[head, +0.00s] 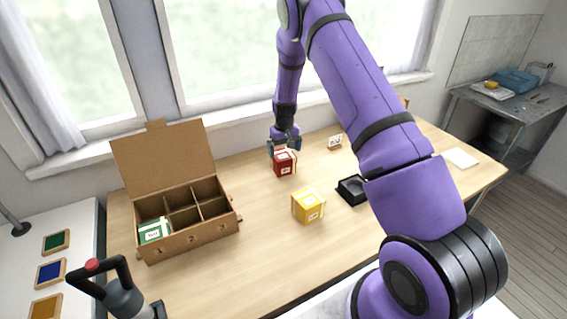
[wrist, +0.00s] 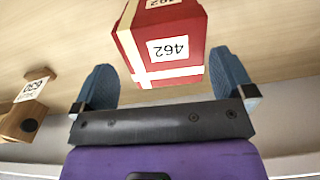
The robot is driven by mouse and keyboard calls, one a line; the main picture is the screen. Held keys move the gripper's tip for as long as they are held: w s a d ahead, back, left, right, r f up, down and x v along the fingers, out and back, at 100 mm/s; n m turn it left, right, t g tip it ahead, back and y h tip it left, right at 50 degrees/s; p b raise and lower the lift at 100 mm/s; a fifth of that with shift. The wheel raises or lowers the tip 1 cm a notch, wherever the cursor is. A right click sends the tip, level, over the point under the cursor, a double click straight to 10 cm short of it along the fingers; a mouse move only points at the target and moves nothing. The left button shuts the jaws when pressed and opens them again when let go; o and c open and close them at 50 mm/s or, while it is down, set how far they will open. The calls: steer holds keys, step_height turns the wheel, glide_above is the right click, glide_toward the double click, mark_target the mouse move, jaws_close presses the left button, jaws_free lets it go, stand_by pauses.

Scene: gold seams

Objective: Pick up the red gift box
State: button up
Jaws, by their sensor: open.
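The red gift box (head: 284,167) stands on the wooden table near the window side, with a pale ribbon and a white label. In the wrist view the red box (wrist: 184,62) shows a label reading 462, upside down, and its upper part is cut off by the frame edge. My gripper (head: 284,147) is at the box's far side in the head view, and its fingers partly overlap the box. In the wrist view my gripper (wrist: 168,88) is open, with one blue finger on each side of the box. The right finger looks close to the box; I cannot tell whether they touch.
A yellow gift box (head: 308,205) and a black tray (head: 352,189) stand nearer on the table. A compartmented wooden box (head: 190,239) with raised lid holds a green box (head: 154,231) at left. A small number stand (head: 335,142) is right of my gripper, also in the wrist view (wrist: 24,118).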

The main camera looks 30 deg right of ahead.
mark_target(283, 154)
steer(key=shift+w+a+f, duration=0.1)
steer(key=shift+f, duration=1.25)
steer(key=shift+a+f, duration=0.1)
steer(key=shift+f, duration=1.2)
steer(key=c, duration=0.9)
steer(key=shift+o, duration=0.2)
steer(key=shift+r, duration=0.1)
